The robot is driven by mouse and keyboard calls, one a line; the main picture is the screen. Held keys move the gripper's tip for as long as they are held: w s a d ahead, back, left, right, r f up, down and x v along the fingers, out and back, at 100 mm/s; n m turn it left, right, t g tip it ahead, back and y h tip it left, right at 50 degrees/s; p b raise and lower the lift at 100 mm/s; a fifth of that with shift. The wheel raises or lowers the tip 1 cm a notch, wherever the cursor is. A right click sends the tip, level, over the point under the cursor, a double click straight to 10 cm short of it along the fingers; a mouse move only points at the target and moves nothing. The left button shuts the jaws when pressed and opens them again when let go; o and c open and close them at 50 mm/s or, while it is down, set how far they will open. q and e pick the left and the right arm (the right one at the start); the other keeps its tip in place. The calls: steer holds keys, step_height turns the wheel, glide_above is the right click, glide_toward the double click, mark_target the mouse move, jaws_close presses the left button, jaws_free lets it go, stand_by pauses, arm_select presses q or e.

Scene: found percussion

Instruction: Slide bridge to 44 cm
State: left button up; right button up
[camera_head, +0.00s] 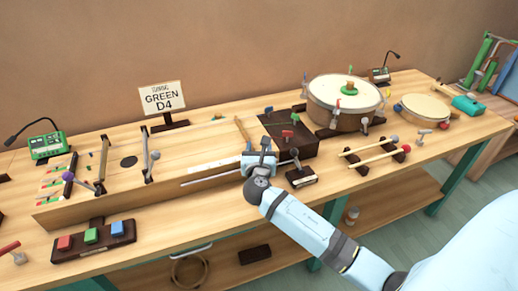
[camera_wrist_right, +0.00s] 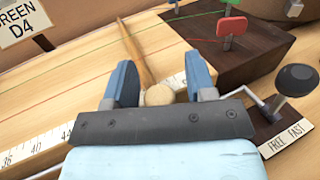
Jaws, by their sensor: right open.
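The bridge is a slim wooden bar (camera_head: 242,128) lying across the long wooden string box (camera_head: 130,206). In the right wrist view the bar (camera_wrist_right: 132,48) ends in a pale round knob (camera_wrist_right: 158,95). My right gripper (camera_head: 261,146) is at the front edge of the box. In the wrist view its blue fingers (camera_wrist_right: 161,85) are open, one on each side of the knob; I cannot tell whether either touches it. A white scale (camera_wrist_right: 40,147) runs along the front edge; its 44 mark shows left of the fingers. My left gripper is not in view.
A dark block (camera_head: 290,130) with coloured pegs stands right of the bridge. A black-knobbed lever (camera_head: 297,168) labelled FREE FAST stands close right of my gripper. A sign (camera_head: 161,98) reads GREEN D4. A drum (camera_head: 342,100) stands farther right. The box top left of the bridge is largely clear.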

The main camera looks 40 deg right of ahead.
jaws_close()
steer(key=shift+w+a, duration=0.1)
steer(key=shift+a, duration=0.2)
arm_select(q)
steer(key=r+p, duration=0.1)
steer(key=p, duration=0.2)
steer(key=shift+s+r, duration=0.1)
arm_select(e)
steer(key=w+a, duration=0.2)
steer(key=a, duration=0.8)
steer(key=shift+w, duration=0.2)
jaws_free()
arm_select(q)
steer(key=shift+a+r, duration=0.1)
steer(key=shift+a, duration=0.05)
